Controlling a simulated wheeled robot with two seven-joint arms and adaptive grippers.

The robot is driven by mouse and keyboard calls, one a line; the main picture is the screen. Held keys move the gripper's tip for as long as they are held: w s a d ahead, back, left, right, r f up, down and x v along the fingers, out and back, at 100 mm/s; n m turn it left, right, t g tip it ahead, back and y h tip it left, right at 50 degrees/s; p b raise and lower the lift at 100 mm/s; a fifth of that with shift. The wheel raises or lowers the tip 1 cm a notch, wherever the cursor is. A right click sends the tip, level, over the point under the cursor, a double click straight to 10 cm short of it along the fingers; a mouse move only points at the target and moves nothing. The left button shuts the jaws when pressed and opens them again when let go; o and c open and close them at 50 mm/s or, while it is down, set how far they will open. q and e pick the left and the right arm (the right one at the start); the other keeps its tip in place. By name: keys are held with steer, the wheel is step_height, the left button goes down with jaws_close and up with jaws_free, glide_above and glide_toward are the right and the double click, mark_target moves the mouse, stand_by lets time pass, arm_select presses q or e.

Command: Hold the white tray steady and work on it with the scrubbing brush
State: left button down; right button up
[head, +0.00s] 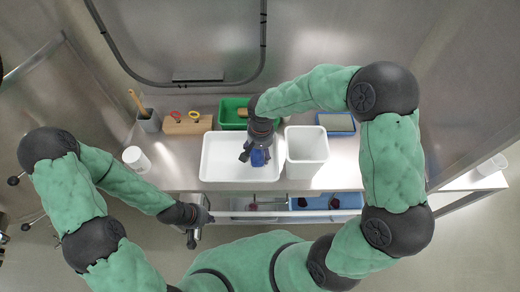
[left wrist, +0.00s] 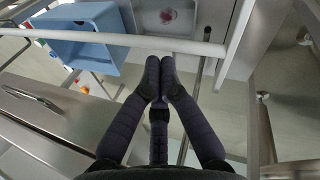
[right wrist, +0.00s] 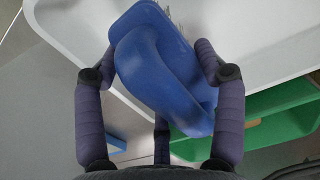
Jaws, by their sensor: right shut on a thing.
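The white tray (head: 218,157) lies on the steel worktop in the head view; its pale surface and rim also fill the top of the right wrist view (right wrist: 262,45). The blue scrubbing brush (head: 258,158) is over the right part of the tray. My right gripper (head: 252,153) is shut on the brush, with its fingers on either side of the blue handle (right wrist: 150,65) in the right wrist view. A few bristles show at the top; whether they touch the tray is hidden. My left gripper (head: 193,238) is below the worktop's front edge, away from the tray, fingertips together and empty.
A white bin (head: 306,146) stands close to the tray's right side. Behind are a green crate (head: 232,112), a wooden block (head: 187,127) and a blue tray (head: 337,122). A white cup (head: 136,158) stands left. A rail (left wrist: 180,44) lies just beyond my left fingertips.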

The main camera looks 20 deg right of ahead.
arm_select(q)
steer(key=w+r+m+y, duration=0.1)
steer(key=w+r+m, duration=0.3)
steer(key=r, duration=0.6)
steer(key=w+r+m, duration=0.2)
steer(key=r+m, duration=0.5)
steer(key=r, duration=0.3)
steer(key=w+d+r+y, duration=0.3)
steer(key=w+d+r, duration=0.1)
steer(key=w, duration=0.5)
steer(key=shift+s+f, duration=0.1)
steer(key=shift+f, duration=2.3)
steer(key=shift+f, duration=0.8)
arm_select(e)
steer(key=shift+f, duration=0.15)
steer(key=shift+a, duration=0.15)
